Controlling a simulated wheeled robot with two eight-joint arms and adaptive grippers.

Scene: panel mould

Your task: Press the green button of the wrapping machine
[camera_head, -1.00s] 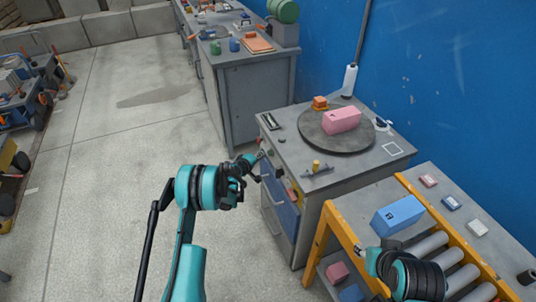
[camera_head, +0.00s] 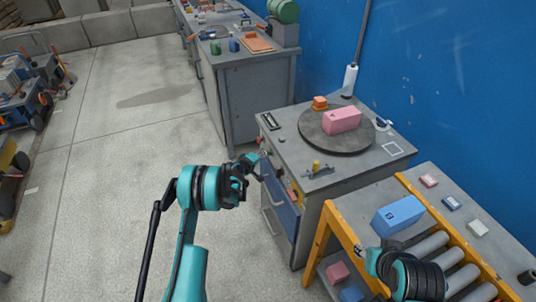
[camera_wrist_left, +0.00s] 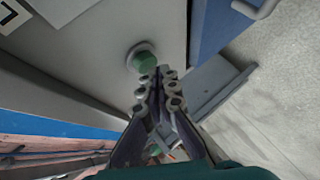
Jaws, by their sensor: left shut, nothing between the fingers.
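The wrapping machine (camera_head: 278,150) is a grey cabinet with a dark round turntable (camera_head: 358,137) on top and a pink block (camera_head: 342,120) on it. In the left wrist view, the green button (camera_wrist_left: 145,60) sticks out of a pale ring on the grey panel. My left gripper (camera_wrist_left: 160,76) is shut and empty, its fingertips right at the button's lower edge; I cannot tell whether they touch. In the head view, my left gripper (camera_head: 257,167) is beside the cabinet's front, and I cannot make out the green button there. My right gripper (camera_head: 380,258) is low at right, its fingers unclear.
A roller table (camera_head: 330,240) with a yellow frame and a blue box (camera_head: 397,215) stands right of the machine. A grey workbench (camera_head: 257,92) is behind it. A blue wall (camera_head: 440,90) closes the right side.

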